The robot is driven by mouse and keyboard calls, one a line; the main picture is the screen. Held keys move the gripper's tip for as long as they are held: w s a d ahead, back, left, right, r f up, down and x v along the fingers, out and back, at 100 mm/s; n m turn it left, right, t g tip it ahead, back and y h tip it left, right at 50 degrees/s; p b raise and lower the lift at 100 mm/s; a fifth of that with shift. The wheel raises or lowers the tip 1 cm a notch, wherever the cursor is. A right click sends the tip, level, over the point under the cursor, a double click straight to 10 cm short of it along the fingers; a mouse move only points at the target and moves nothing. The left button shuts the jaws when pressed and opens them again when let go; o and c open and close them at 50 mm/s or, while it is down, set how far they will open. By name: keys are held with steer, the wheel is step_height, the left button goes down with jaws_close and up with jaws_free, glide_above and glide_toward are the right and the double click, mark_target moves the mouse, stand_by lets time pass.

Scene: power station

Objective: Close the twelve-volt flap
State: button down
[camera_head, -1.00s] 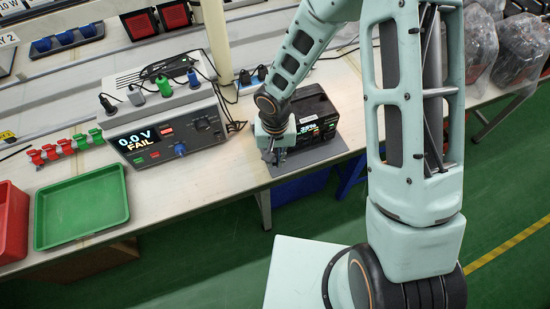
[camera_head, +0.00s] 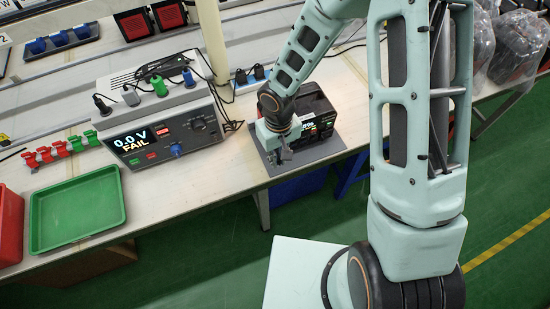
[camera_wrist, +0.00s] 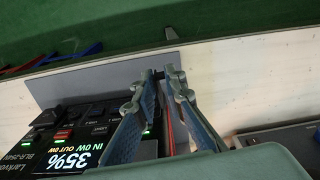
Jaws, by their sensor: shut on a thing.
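The black power station (camera_head: 317,115) stands on a grey mat (camera_head: 335,148) on the bench, its lit screen partly behind my gripper (camera_head: 281,157). In the wrist view its front panel shows "35%" on the screen (camera_wrist: 68,160), with dark ports and small green lights. My gripper (camera_wrist: 165,76) is at the front of the panel, beside the ports. Its fingers are closed in on a small dark piece between the tips, seemingly the twelve-volt flap (camera_wrist: 158,74). The fingers hide most of the flap, and I cannot tell its angle.
A tester (camera_head: 165,140) reading "0.0 V FAIL" stands left of the power station, with plugs and cables on top. A green tray (camera_head: 78,212) and red and green clips (camera_head: 62,150) are further left. A pole (camera_head: 212,40) rises behind.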

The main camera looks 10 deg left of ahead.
steer(key=n, duration=0.3)
steer(key=d+n, duration=0.1)
steer(key=shift+w+n, duration=0.3)
steer(key=shift+w, duration=0.05)
steer(key=shift+w+d+n+p, duration=0.2)
steer(key=shift+w+n+p, duration=0.1)
steer(key=shift+n, duration=0.8)
steer(key=shift+w+d+n+p, duration=0.15)
steer(key=shift+w+n, duration=0.1)
steer(key=shift+n, duration=0.85)
